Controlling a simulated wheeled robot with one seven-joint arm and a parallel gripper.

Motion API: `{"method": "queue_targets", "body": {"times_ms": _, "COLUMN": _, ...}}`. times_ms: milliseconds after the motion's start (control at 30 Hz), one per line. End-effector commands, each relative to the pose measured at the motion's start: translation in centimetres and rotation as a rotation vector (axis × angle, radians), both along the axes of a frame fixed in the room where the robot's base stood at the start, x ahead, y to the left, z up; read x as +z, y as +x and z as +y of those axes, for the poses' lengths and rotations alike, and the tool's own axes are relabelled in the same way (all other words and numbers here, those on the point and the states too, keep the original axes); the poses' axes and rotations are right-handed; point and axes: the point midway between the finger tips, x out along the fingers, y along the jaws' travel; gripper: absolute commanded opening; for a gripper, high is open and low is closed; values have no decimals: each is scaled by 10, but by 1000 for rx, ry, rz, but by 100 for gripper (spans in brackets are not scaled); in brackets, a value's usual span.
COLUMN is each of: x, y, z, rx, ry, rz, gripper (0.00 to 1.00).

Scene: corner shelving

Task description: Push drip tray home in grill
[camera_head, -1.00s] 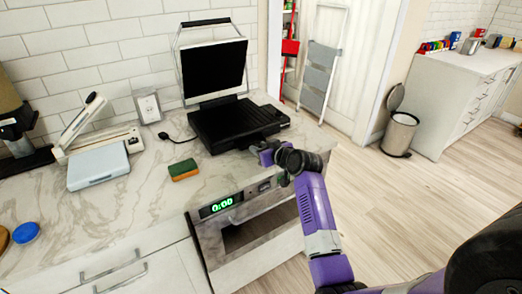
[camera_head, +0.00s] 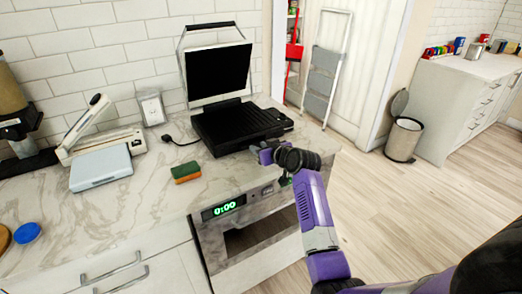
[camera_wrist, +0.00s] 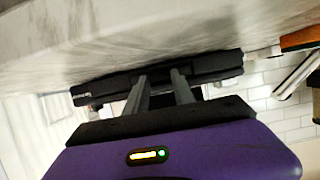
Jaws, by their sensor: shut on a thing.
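The black grill (camera_head: 240,125) stands on the marble counter with its lid raised. In the wrist view the grill's dark front (camera_wrist: 215,72) lies across the picture. My gripper (camera_head: 256,152) is at the grill's front edge, at its right part. In the wrist view my gripper (camera_wrist: 157,78) has both grey fingers reaching to a dark piece in the middle of that front, the drip tray (camera_wrist: 153,76), and is shut on it. The tray is dark against the dark grill, so how far it sits in cannot be told. In the head view my wrist hides it.
A grey-white appliance (camera_head: 101,167) stands further left. The oven (camera_head: 250,225) is below the counter edge.

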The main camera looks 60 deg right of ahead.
Motion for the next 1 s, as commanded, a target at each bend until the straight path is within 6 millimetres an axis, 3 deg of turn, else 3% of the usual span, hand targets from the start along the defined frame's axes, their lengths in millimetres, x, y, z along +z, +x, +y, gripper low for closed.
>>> {"method": "queue_targets", "body": {"times_ms": 733, "x": 0, "y": 15, "z": -8, "rx": 1, "ry": 0, "rz": 0, "gripper": 0}}
{"method": "queue_targets", "body": {"times_ms": 767, "x": 0, "y": 14, "z": -8, "rx": 1, "ry": 0, "rz": 0, "gripper": 36}}
{"method": "queue_targets", "body": {"times_ms": 800, "x": 0, "y": 14, "z": -8, "rx": 1, "ry": 0, "rz": 0, "gripper": 44}}
{"method": "queue_targets", "body": {"times_ms": 867, "x": 0, "y": 14, "z": -8, "rx": 1, "ry": 0, "rz": 0, "gripper": 56}}
{"method": "queue_targets", "body": {"times_ms": 1000, "x": 0, "y": 14, "z": -8, "rx": 1, "ry": 0, "rz": 0, "gripper": 56}}
